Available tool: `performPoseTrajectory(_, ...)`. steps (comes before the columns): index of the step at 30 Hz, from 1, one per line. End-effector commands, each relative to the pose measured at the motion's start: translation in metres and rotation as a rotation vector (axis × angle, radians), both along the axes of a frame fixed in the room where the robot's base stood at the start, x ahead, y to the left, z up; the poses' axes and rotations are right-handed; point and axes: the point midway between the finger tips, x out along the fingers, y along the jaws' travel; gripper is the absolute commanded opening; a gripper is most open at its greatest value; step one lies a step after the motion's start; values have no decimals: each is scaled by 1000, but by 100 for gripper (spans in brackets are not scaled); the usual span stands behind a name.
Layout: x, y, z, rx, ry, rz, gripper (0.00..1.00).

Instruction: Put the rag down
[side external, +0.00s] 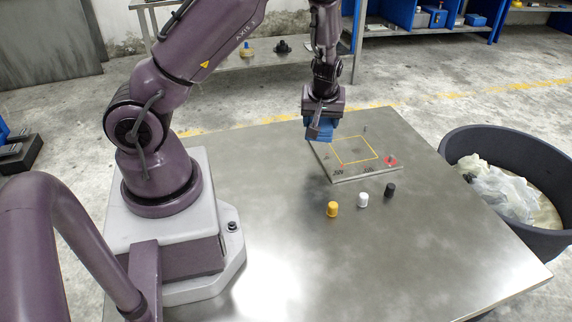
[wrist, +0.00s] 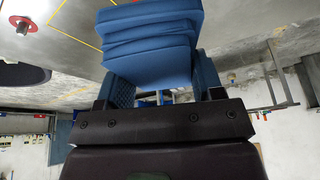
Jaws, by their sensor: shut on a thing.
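The rag is a folded blue cloth (wrist: 155,45) and fills the upper middle of the wrist view. In the side external view it shows as a blue patch (side external: 321,130) below my gripper (side external: 320,120). My gripper is shut on the rag, above the left back part of a metal plate (side external: 345,175) with a yellow square outline. I cannot tell from these views whether the rag touches the plate.
A yellow cap (side external: 332,209), a white cap (side external: 362,200) and a black cap (side external: 390,189) stand on the metal table (side external: 420,260) in front of the plate. A red knob (side external: 390,161) sits at the plate's right. A dark bin (side external: 510,150) stands right of the table. The table's front is clear.

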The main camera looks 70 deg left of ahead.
Motion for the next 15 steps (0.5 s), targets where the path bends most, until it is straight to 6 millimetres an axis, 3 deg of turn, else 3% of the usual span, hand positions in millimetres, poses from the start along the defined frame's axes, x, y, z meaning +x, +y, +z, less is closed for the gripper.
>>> performPoseTrajectory(1,-23,-2,-1,-2,5,66,34)
performPoseTrajectory(3,-49,-3,-3,0,7,150,34)
performPoseTrajectory(7,-85,-4,-7,10,8,275,34)
performPoseTrajectory(10,-100,-4,-10,22,4,342,34)
performPoseTrajectory(15,-98,-1,-27,32,-19,378,34)
